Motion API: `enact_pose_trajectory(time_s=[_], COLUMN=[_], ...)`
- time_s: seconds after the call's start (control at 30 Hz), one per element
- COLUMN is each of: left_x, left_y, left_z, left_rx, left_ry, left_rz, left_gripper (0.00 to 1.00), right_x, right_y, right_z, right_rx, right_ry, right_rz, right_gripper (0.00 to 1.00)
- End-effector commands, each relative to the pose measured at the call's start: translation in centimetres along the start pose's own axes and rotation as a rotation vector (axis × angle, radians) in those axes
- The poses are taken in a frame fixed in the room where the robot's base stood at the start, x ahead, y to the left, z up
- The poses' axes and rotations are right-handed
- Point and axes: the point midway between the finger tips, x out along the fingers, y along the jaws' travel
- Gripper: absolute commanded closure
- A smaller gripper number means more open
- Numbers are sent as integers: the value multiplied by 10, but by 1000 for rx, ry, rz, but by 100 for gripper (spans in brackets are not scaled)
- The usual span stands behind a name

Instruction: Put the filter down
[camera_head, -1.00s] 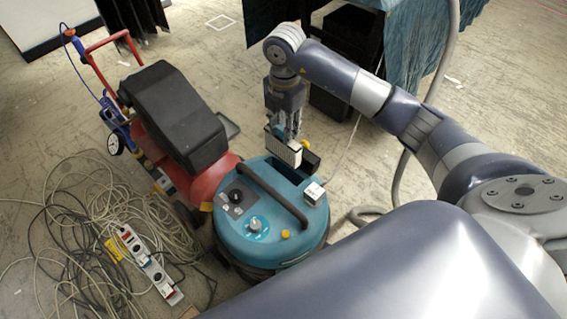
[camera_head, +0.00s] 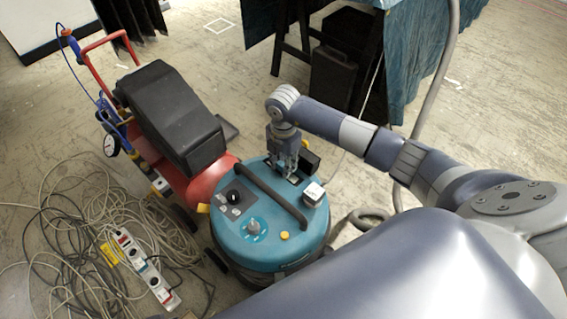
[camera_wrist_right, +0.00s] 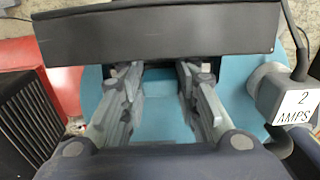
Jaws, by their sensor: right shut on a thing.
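My right gripper (camera_head: 286,168) points down into the top of the round teal vacuum cleaner (camera_head: 268,240), at the opening behind its dark handle. In the right wrist view its two fingers (camera_wrist_right: 158,80) reach down with the teal housing (camera_wrist_right: 160,112) between and around them. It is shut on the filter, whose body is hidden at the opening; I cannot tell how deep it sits. A dark flap (camera_head: 311,158) stands up beside the opening and spans the top of the right wrist view (camera_wrist_right: 155,32). My left gripper is not in view.
A small box labelled "2 AMPS" (camera_wrist_right: 287,98) sits on the vacuum close to the gripper. A red machine with a black box (camera_head: 170,118) stands left. Tangled cables (camera_head: 75,235) and a power strip (camera_head: 147,270) lie on the floor. A draped table stands behind.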

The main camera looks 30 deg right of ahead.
Motion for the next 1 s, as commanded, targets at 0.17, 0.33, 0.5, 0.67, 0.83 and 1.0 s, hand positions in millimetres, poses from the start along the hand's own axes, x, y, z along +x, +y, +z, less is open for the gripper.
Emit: enact_pose_trajectory(time_s=[0.17,0.33,0.5,0.67,0.83,1.0], left_x=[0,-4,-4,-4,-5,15], left_y=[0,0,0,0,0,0], left_z=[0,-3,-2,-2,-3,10], left_rx=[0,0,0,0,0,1], left_ry=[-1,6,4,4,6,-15], left_rz=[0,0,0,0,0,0], left_gripper=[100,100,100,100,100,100], right_x=[-1,2,2,2,-2,-30], right_y=[0,0,0,0,0,2], right_z=[0,0,0,0,0,1], right_rx=[0,0,0,1,1,0], right_ry=[0,0,0,0,0,-2], right_rz=[1,0,0,0,1,6], right_gripper=[100,69,50,50,50,50])
